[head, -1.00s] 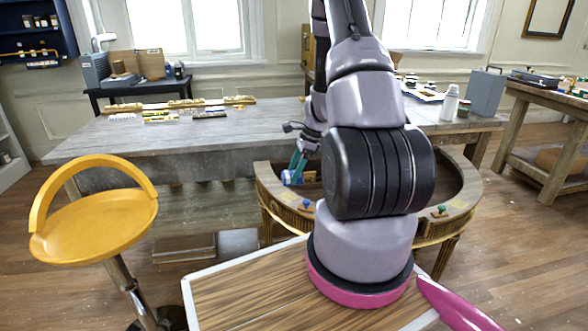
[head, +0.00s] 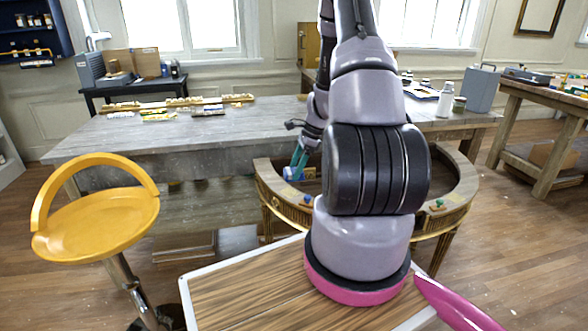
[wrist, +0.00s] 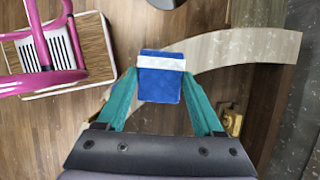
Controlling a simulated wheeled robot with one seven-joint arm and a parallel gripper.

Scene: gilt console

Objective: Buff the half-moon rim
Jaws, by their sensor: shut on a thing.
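The half-moon console's rim (head: 460,190) is a curved brown wooden band around an open inside, standing before the long grey table; my arm hides its middle. In the wrist view the rim (wrist: 240,46) curves pale brown from the upper right to below the pad. My gripper (wrist: 161,78), with teal fingers, is shut on a blue pad (wrist: 159,88) with a white strip. In the head view my gripper (head: 299,162) and the pad (head: 292,174) are at the left part of the rim. I cannot tell whether the pad touches it.
A blue knob (head: 306,201) and a green knob (head: 438,204) stand on the rim's front ends. A yellow stool (head: 100,225) is at the left. The long grey table (head: 160,140) is behind, with a white bottle (head: 446,99) at its right.

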